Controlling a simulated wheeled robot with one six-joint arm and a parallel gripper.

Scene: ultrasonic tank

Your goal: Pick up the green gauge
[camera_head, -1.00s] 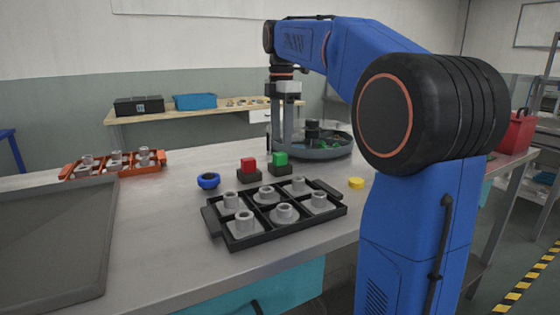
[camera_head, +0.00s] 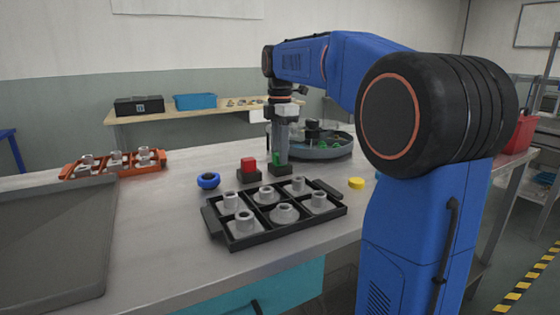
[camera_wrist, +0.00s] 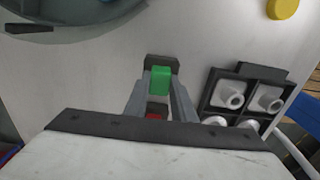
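The green gauge (camera_wrist: 160,80) is a small upright block standing in a dark base (camera_head: 281,169) on the bench. It also shows, partly covered, in the head view (camera_head: 276,158). My gripper (camera_head: 281,150) points down over it. In the wrist view the two grey fingers of my gripper (camera_wrist: 160,85) flank the gauge, one on each side. They look open around it; whether either finger touches it is too small to tell.
The red gauge (camera_head: 248,163) stands in its own base just left. A blue ring (camera_head: 208,181), a yellow disc (camera_head: 356,183) and a black tray (camera_head: 233,243) of grey parts are nearby. The round tank (camera_head: 330,152) is close behind. An orange tray (camera_head: 70,170) lies farther left.

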